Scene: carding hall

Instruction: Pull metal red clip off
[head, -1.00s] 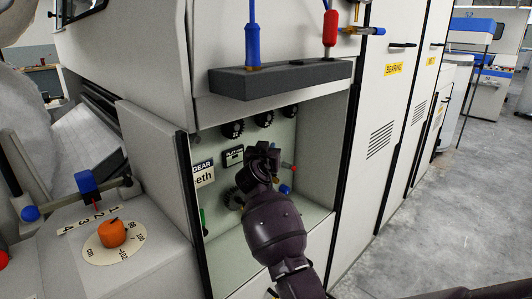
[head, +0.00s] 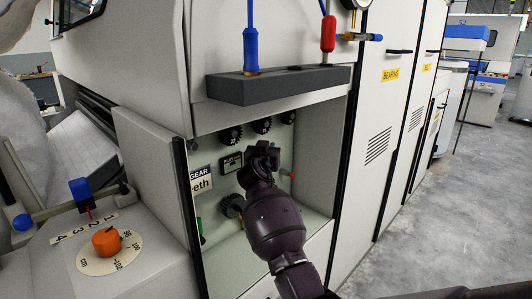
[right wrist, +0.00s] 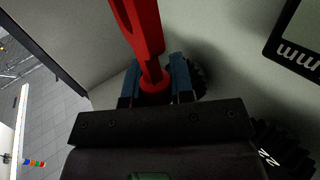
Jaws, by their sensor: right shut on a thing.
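My right gripper (head: 262,152) reaches into the open recess of the machine cabinet, beside the back panel. In the right wrist view, its blue fingertips (right wrist: 158,84) are shut on the red clip (right wrist: 146,38). The clip is a long red piece that runs from between the fingers up out of the frame. In the head view a small red bit (head: 292,175) shows just right of the gripper; the arm hides the rest. I cannot tell whether the clip still touches the panel. My left gripper is not in view.
A dark ledge (head: 285,83) with blue and red handled tools juts out above the recess. An orange knob (head: 106,241) on a dial stands at left. The right aisle floor (head: 440,210) is clear.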

